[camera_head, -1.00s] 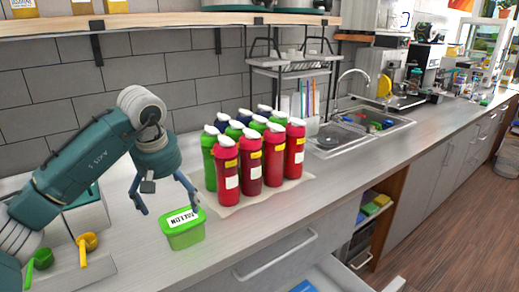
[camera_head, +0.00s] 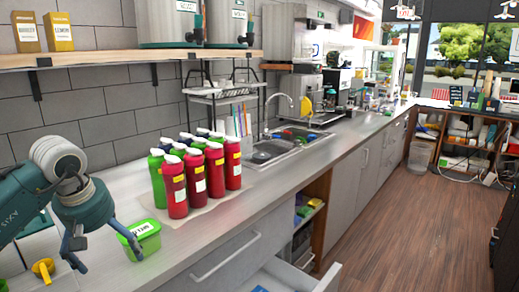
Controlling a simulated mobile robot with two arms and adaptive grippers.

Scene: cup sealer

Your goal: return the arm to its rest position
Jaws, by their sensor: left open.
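My left arm comes in from the left. Its gripper (camera_head: 110,262) points down over the counter, with its two fingers spread and nothing between them. A small green tub (camera_head: 142,246) with a white label on its lid stands on the counter just right of the gripper. The right finger overlaps the tub's left side in the picture; I cannot tell whether it touches. My right arm and gripper are not in view.
Several red, green and dark bottles (camera_head: 176,188) with white caps stand on a mat behind the tub. A yellow scoop (camera_head: 43,269) lies at lower left. A drawer (camera_head: 290,275) is open below the counter. A shelf (camera_head: 120,56) hangs above; a sink (camera_head: 262,152) lies farther right.

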